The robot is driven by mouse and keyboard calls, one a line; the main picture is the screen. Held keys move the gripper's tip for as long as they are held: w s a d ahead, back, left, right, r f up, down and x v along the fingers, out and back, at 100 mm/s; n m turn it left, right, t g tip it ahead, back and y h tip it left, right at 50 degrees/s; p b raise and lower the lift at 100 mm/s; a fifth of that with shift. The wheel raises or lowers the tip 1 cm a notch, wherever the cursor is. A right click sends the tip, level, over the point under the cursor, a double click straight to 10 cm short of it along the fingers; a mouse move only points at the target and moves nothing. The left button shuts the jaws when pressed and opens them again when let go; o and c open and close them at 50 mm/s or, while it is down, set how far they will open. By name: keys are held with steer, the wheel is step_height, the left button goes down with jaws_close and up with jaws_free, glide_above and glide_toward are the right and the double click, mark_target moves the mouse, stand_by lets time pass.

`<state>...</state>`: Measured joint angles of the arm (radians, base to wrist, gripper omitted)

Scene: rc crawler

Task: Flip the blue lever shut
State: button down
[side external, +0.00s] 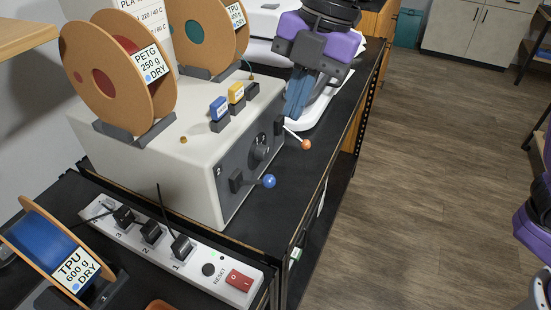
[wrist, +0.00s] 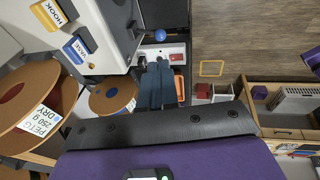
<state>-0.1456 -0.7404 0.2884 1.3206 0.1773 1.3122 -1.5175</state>
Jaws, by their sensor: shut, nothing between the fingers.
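The blue lever (side external: 269,181) sticks out from a dark mount on the front panel of the grey-white box, its round blue knob at the outer end. The blue knob also shows in the wrist view (wrist: 160,35), beyond my fingertips. My gripper (side external: 292,114) is at the far end of the panel, fingers pointing down, near the orange-knobbed lever (side external: 306,144) and apart from the blue lever. In the wrist view my blue-grey fingers (wrist: 156,66) are together and empty. Whether the fingertips touch the orange-knobbed lever is unclear.
The box (side external: 205,160) carries large spools (side external: 120,75) and blue (side external: 219,108) and yellow (side external: 237,94) tagged switches on top. A power strip (side external: 175,245) with a red switch lies in front. A TPU spool (side external: 55,260) stands left. The floor side is open.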

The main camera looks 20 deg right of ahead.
mark_target(273, 177)
steer(key=x, duration=1.1)
steer(key=shift+a+f, duration=0.1)
steer(key=shift+f, duration=0.1)
steer(key=shift+s+d+f+y, duration=0.25)
steer(key=shift+s+y, duration=0.05)
steer(key=shift+y, duration=0.1)
steer(key=f, duration=0.1)
steer(key=s+d+f+t+y, duration=0.1)
steer(key=f+t, duration=0.1)
steer(key=f, duration=0.1)
steer(key=shift+s+d, duration=0.3)
steer(key=shift+r, duration=0.15)
steer(key=shift+r, duration=0.7)
stand_by(0.3)
